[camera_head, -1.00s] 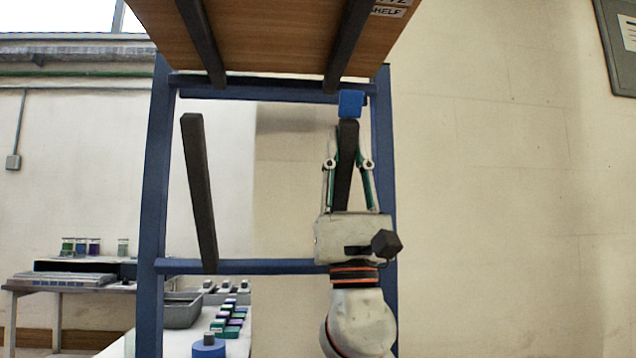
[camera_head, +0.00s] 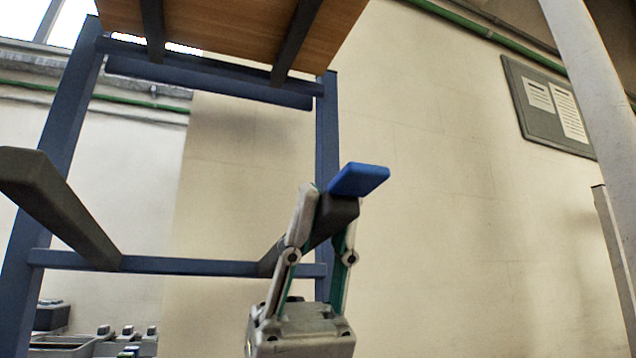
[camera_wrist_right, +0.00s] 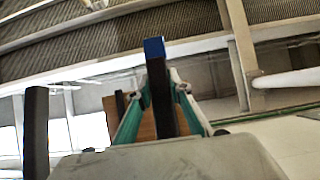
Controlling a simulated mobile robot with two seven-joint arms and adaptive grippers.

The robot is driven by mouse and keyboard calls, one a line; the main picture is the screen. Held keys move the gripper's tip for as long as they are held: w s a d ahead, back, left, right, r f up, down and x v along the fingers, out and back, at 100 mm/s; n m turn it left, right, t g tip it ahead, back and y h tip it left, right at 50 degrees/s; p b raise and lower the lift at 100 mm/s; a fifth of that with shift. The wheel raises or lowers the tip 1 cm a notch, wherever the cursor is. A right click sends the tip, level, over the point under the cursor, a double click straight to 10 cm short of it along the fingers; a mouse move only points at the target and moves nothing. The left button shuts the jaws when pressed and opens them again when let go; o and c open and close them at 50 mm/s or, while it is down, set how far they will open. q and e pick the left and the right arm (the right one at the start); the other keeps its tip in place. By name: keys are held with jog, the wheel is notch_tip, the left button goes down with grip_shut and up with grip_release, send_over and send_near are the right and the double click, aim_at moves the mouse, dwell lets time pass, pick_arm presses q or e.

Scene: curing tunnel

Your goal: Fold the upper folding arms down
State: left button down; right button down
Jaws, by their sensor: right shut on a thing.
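Two dark folding arms rise from the blue crossbar of the frame, their free ends leaning out toward me. The left folding arm (camera_head: 65,212) stands free, with nothing holding it. The right folding arm (camera_head: 300,240) has a blue tip (camera_head: 360,180). My right gripper (camera_head: 330,207) is shut on this arm just below the blue tip, one finger on each side. In the right wrist view the held arm (camera_wrist_right: 160,95) stands between the fingers, and the left folding arm (camera_wrist_right: 36,130) shows at the left. My left gripper is not in view.
A wooden shelf board (camera_head: 225,30) on dark bars sits at the top of the blue frame (camera_head: 326,130). A grey noticeboard (camera_head: 548,105) hangs on the wall at right. A pale post (camera_head: 595,90) stands at far right. Grey trays (camera_head: 70,345) are at lower left.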

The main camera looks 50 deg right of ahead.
jog(key=shift+s+f+t+h, duration=0.15)
jog(key=shift+f+t, duration=0.25)
jog(key=shift+f, duration=0.55)
jog(key=shift+w+f+t+h, duration=0.1)
jog(key=shift+f+t+h, duration=0.25)
jog(key=shift+f, duration=0.55)
jog(key=shift+s+a+f, duration=0.1)
jog(key=shift+a+f, duration=0.05)
jog(key=shift+f, duration=0.1)
jog(key=c, duration=1.8)
grip_release()
jog(key=shift+c, duration=0.2)
jog(key=shift+w+d+f, duration=0.25)
jog(key=shift+w, duration=0.05)
jog(key=v, duration=0.6)
jog(key=shift+w+f, duration=0.2)
jog(key=shift+f, duration=0.05)
